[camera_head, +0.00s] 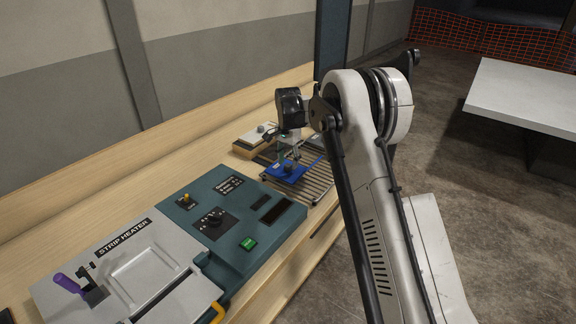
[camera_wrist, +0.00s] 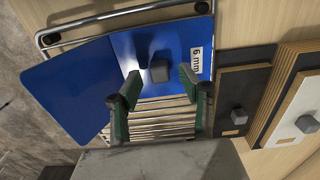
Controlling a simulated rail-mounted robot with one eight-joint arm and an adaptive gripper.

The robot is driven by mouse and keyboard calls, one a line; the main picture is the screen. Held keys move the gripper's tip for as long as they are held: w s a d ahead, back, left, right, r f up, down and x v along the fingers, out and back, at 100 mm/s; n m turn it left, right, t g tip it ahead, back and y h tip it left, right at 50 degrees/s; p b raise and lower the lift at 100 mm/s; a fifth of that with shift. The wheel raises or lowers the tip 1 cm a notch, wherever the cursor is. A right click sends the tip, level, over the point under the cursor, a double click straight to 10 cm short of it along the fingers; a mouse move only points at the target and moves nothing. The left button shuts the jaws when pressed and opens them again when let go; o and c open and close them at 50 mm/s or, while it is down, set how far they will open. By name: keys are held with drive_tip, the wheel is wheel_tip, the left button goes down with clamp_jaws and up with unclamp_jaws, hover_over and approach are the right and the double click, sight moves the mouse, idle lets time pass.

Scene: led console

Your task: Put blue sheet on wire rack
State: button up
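The blue sheet (camera_head: 284,173) lies on the wire rack (camera_head: 318,180) at the far end of the bench. In the wrist view the sheet (camera_wrist: 70,88) looks bent into two panels, with a "6 mm" label and a dark grey knob (camera_wrist: 160,71) on the right panel. The rack's metal rods (camera_wrist: 160,127) show below the sheet. My gripper (camera_head: 291,152) is over the sheet. In the wrist view its green-padded fingers (camera_wrist: 159,75) are apart, one on each side of the knob, with gaps showing; I cannot tell how far above the sheet they are.
Dark and pale sheets with knobs (camera_wrist: 303,123) lie beside the rack. The teal control console (camera_head: 225,215) and the strip heater (camera_head: 130,270) with a purple-handled clamp fill the near bench. A pale table (camera_head: 525,95) stands across the floor at right.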

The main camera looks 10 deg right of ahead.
sight(288, 165)
wheel_tip(288, 165, up, 10)
drive_tip(key=s+d+r+n+t, duration=0.1)
drive_tip(key=s+r+n+t, duration=0.1)
drive_tip(key=s+r, duration=0.8)
drive_tip(key=s+r+n+t, duration=0.25)
drive_tip(key=s+r, duration=0.35)
drive_tip(key=s, duration=0.8)
drive_tip(key=s+f+n+t, duration=0.1)
drive_tip(key=s+f, duration=0.3)
drive_tip(key=s, duration=0.9)
drive_tip(key=s+f+n+t, duration=0.1)
drive_tip(key=s+f+n, duration=0.3)
drive_tip(key=s, duration=0.9)
drive_tip(key=shift+d+f+t+b, duration=0.25)
drive_tip(key=shift+f+t+b, duration=0.1)
wheel_tip(288, 165, down, 5)
drive_tip(key=b, duration=0.4)
drive_tip(key=shift+r+b, duration=0.15)
drive_tip(key=shift+b, duration=0.25)
